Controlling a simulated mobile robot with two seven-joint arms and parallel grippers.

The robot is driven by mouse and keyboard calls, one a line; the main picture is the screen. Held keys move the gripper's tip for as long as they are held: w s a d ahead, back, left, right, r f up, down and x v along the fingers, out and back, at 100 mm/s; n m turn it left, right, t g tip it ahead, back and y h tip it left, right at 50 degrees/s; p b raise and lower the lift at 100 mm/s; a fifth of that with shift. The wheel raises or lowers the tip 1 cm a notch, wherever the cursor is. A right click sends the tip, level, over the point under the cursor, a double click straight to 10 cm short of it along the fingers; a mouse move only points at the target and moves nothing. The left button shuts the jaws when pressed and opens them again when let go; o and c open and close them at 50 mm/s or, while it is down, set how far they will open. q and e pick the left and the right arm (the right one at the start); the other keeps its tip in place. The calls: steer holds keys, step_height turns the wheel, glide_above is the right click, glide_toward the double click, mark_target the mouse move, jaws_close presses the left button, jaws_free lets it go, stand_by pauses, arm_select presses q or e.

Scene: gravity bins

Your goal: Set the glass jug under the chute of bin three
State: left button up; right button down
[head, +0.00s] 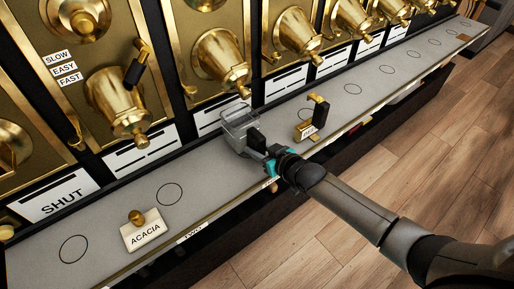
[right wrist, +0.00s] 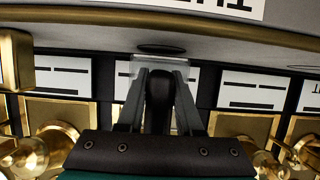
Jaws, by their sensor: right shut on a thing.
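The small clear glass jug (head: 236,125) is held over the grey shelf (head: 110,222), in front of and a little below a brass chute (head: 222,62). My right gripper (head: 262,146) is shut on the jug's black handle (head: 256,140). In the right wrist view the gripper (right wrist: 158,100) has its two fingers on either side of the dark handle, with the glass (right wrist: 178,68) beyond them. A ring marked on the shelf (right wrist: 160,48) shows close to the jug's base there. I cannot tell whether the base touches the shelf. My left gripper is not in view.
An ACACIA card with a brass knob (head: 143,232) lies on the shelf at left. A black and brass piece (head: 318,112) stands right of the jug. A TWO label (head: 192,233) marks the front edge; the label near my gripper is partly hidden. Several brass chutes line the back.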

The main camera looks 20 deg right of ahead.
steer(key=shift+w+f+b, duration=0.1)
steer(key=shift+f+b, duration=0.2)
steer(key=shift+f, duration=0.05)
steer(key=c, duration=0.6)
jaws_free()
steer(key=shift+o, duration=0.6)
steer(key=shift+f, duration=0.2)
